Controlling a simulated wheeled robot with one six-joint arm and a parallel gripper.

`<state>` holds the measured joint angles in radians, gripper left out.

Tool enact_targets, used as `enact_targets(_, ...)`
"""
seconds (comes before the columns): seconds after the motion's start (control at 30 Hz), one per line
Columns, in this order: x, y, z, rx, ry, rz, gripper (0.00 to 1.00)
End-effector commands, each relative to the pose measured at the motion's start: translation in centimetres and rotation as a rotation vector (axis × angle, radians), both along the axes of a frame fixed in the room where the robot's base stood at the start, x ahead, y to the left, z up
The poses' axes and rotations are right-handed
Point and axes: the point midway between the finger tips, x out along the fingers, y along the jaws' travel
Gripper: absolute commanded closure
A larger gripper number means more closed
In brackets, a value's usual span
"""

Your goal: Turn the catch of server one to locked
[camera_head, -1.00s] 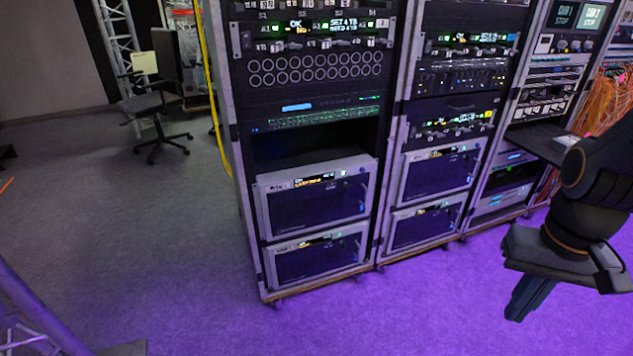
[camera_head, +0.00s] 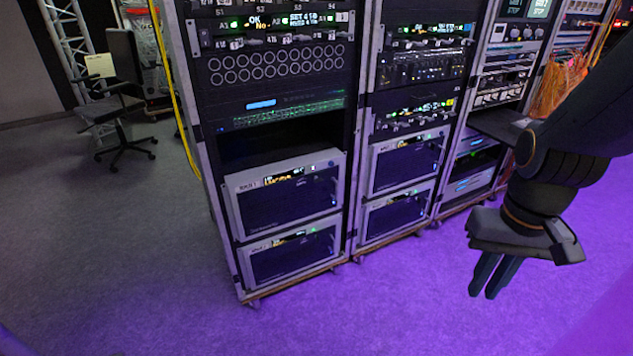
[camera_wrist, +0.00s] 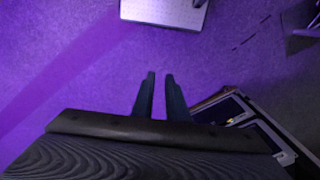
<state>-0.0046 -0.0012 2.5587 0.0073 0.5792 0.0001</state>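Two silver-framed server units sit low in the left rack, an upper server (camera_head: 285,190) and a lower server (camera_head: 290,250). The upper one has a lit amber display and a tag too small to read surely; which is server one I cannot tell. Their catches are too small to make out. My gripper (camera_head: 484,292) hangs fingers down at the right, above the floor and clear of the racks. In the wrist view my gripper (camera_wrist: 160,76) shows two dark fingers a little apart with nothing between them.
The middle rack holds similar units, an upper (camera_head: 408,160) and a lower (camera_head: 398,213). A dark shelf (camera_head: 497,124) juts from the right rack near my arm. Orange cables (camera_head: 562,85) hang at far right. A yellow cable (camera_head: 172,90) and a chair (camera_head: 115,105) are left. Floor in front is clear.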

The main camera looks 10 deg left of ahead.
Motion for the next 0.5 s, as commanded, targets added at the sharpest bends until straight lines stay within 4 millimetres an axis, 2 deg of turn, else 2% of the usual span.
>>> enact_targets(0.07,1.2,0.1,-0.8,-0.003,-0.024,0.033,0.75)
enact_targets(0.17,4.7,0.6,-2.9,-0.015,-0.095,0.131,0.75)
enact_targets(0.37,15.9,3.3,-8.2,-0.072,-0.345,0.470,0.75)
enact_targets(0.5,23.4,6.5,-11.2,-0.131,-0.532,0.716,0.75)
